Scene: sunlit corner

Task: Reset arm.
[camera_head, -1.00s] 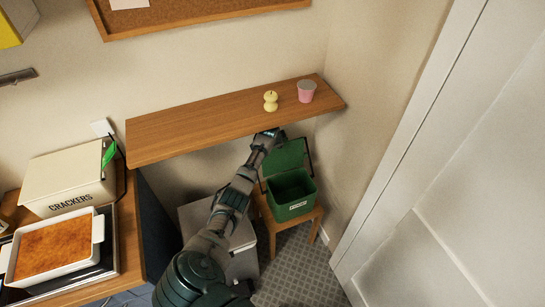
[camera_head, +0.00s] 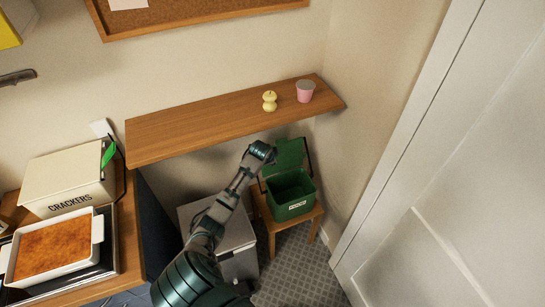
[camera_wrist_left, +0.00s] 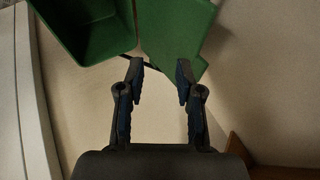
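My left arm reaches up from the bottom of the head view, and its wrist end (camera_head: 262,151) is below the front edge of the wooden shelf (camera_head: 190,128), beside the raised lid of the green bin (camera_head: 291,196). The fingers are hidden in the head view. In the left wrist view my left gripper (camera_wrist_left: 160,72) is open, with nothing between its two dark fingers. The green bin (camera_wrist_left: 85,25) and its green lid (camera_wrist_left: 178,35) lie beyond the fingertips there. My right gripper is in neither view.
A pale yellow object (camera_head: 270,101) and a pink cup (camera_head: 305,91) stand on the shelf. The bin sits on a wooden stool (camera_head: 318,218), beside a grey box (camera_head: 237,238). A crackers box (camera_head: 68,183) and a baking dish (camera_head: 53,248) are at left. A white door (camera_head: 450,190) is at right.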

